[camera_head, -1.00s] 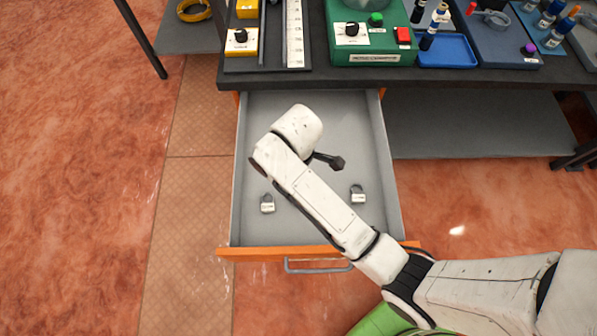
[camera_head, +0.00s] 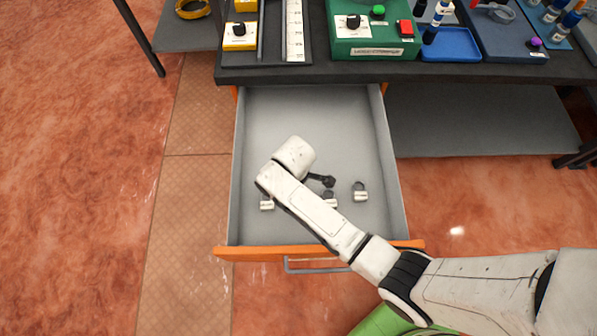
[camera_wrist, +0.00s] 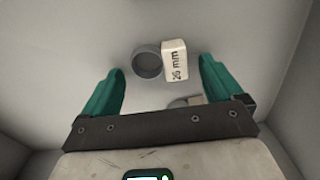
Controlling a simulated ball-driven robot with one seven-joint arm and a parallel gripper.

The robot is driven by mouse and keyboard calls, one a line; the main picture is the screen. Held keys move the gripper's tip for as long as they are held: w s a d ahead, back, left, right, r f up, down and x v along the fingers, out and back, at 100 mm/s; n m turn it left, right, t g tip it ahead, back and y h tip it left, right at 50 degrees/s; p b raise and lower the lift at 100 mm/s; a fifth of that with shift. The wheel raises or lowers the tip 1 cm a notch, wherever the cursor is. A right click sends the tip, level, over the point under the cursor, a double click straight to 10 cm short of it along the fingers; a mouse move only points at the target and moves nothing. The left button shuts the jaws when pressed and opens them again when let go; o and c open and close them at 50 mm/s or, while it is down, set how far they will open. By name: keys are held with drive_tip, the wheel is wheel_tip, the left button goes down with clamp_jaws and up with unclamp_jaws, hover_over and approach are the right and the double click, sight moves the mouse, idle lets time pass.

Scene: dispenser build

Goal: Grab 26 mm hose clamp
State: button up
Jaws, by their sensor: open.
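In the wrist view the 26 mm hose clamp (camera_wrist: 148,63) lies on the drawer floor, a grey ring with a white block marked "26 mm" (camera_wrist: 175,61). My gripper (camera_wrist: 162,70) is open, with its two green fingers apart and nothing held. The clamp shows beyond and between the fingertips. A second clamp (camera_wrist: 186,101) is partly hidden behind the gripper's bar. In the head view three clamps lie in the drawer: left (camera_head: 267,203), middle (camera_head: 330,199) and right (camera_head: 360,192). Their labels are too small to read there, and my arm hides the fingers.
The open grey drawer (camera_head: 355,112) has side walls and an orange front (camera_head: 240,253) with a handle. Its back part is bare. The dark bench (camera_head: 420,75) above it holds a green control box (camera_head: 375,42) and a blue tray (camera_head: 450,45).

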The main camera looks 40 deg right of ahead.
drive_tip(key=shift+c, duration=0.3)
drive_tip(key=c, duration=1.1)
drive_tip(key=shift+o, duration=0.2)
